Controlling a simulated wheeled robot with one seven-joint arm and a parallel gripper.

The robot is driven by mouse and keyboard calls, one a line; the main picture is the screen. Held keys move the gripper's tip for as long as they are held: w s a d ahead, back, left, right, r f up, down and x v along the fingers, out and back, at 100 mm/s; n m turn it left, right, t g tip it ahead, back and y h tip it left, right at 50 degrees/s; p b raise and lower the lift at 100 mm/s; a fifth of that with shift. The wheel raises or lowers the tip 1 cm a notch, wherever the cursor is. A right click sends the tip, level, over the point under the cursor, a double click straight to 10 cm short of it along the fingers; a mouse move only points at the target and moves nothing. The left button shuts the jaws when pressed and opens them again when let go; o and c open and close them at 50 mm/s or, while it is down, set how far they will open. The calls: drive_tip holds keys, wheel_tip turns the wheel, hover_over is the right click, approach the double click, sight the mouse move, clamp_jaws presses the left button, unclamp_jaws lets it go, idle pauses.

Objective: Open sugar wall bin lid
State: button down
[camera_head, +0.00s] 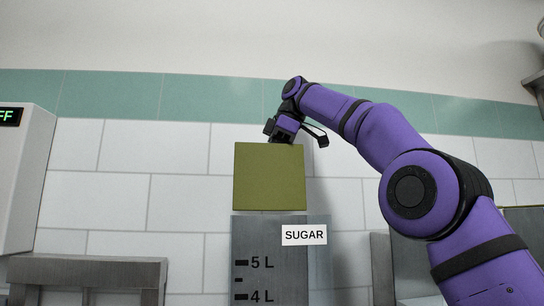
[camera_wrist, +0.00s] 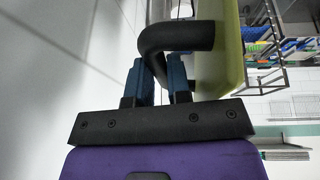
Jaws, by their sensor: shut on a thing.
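The grey sugar wall bin (camera_head: 270,268) carries a white SUGAR label and a litre scale, and stands against the tiled wall. Its olive-green lid (camera_head: 270,177) shows as a broad square face above the bin's top edge. The lid is also in the wrist view (camera_wrist: 230,50), edge along the right of my gripper. My gripper (camera_head: 283,137) is at the lid's top edge, partly hidden behind it. In the wrist view, the blue fingers of my gripper (camera_wrist: 160,72) are shut on the black lid handle (camera_wrist: 180,37). The bin's inside is hidden.
A white box with a green display (camera_head: 22,170) is on the left wall. A grey metal piece (camera_head: 88,272) stands below it. Metal fixtures (camera_head: 405,265) are right of the bin. A rack with coloured things (camera_wrist: 262,35) shows in the wrist view. The wall above is clear.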

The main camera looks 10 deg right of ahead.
drive_tip(key=c, duration=1.1)
unclamp_jaws()
drive_tip(key=shift+w+f, duration=0.45)
drive_tip(key=shift+f, duration=0.05)
drive_tip(key=shift+s+r, duration=0.15)
drive_tip(key=shift+r, duration=0.2)
